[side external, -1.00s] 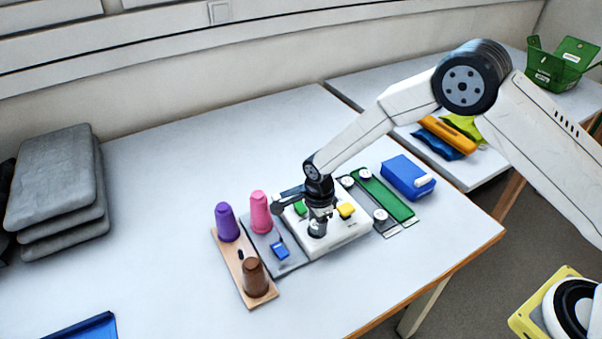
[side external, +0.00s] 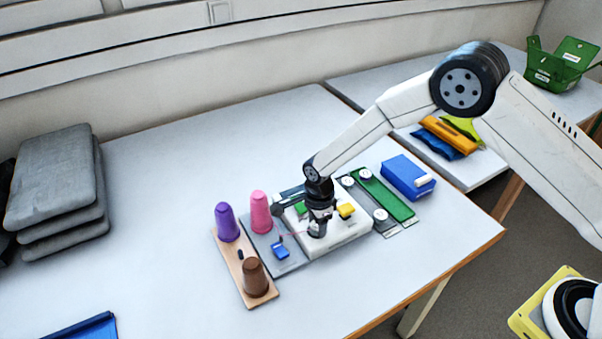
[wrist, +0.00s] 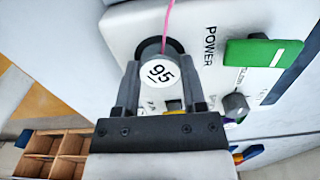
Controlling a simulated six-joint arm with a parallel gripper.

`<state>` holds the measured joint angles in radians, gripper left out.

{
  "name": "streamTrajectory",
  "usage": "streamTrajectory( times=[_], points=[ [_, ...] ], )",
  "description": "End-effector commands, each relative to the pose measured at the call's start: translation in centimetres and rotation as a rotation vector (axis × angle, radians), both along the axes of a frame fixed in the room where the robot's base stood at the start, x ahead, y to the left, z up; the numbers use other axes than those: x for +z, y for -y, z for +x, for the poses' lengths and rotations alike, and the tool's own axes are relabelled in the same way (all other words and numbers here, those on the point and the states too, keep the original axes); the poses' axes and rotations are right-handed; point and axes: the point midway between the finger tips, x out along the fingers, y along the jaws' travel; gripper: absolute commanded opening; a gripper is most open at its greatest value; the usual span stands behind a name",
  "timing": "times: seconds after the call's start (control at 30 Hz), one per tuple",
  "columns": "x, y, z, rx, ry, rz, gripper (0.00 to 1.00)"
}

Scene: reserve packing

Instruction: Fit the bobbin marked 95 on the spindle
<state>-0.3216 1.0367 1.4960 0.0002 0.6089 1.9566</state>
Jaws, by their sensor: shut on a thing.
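The bobbin marked 95 (wrist: 159,73) shows its white numbered top in the wrist view, with a dark grey rim. My gripper (wrist: 155,88) is shut on it, one finger on each side. In the side view my gripper (side external: 319,219) is at the front left part of the white machine (side external: 346,236), with the dark bobbin (side external: 317,230) low at its surface. A pink thread (wrist: 169,25) runs from the bobbin. The spindle cannot be made out. Whether the bobbin sits on it or just above cannot be told.
The machine carries a green POWER switch (wrist: 262,52) and a yellow part (side external: 346,210). Pink (side external: 260,212), purple (side external: 227,222) and brown (side external: 255,278) cones stand to the left. White-topped bobbins (side external: 380,215) and a blue box (side external: 407,177) are at right. The table's left middle is clear.

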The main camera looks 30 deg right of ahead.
Motion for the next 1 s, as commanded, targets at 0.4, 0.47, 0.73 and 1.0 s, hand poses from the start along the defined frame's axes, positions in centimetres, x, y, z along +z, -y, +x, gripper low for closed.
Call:
streamTrajectory(
  times=[0.4,0.47,0.73,1.0],
  points=[
    [0.01,0.00,0.01,0.000,0.000,0.000,0.94],
    [0.01,0.00,0.01,0.000,0.000,0.000,0.94],
    [0.01,0.00,0.00,0.000,0.000,0.000,1.00],
    [0.02,0.00,0.00,0.000,0.000,0.000,1.00]
  ],
)
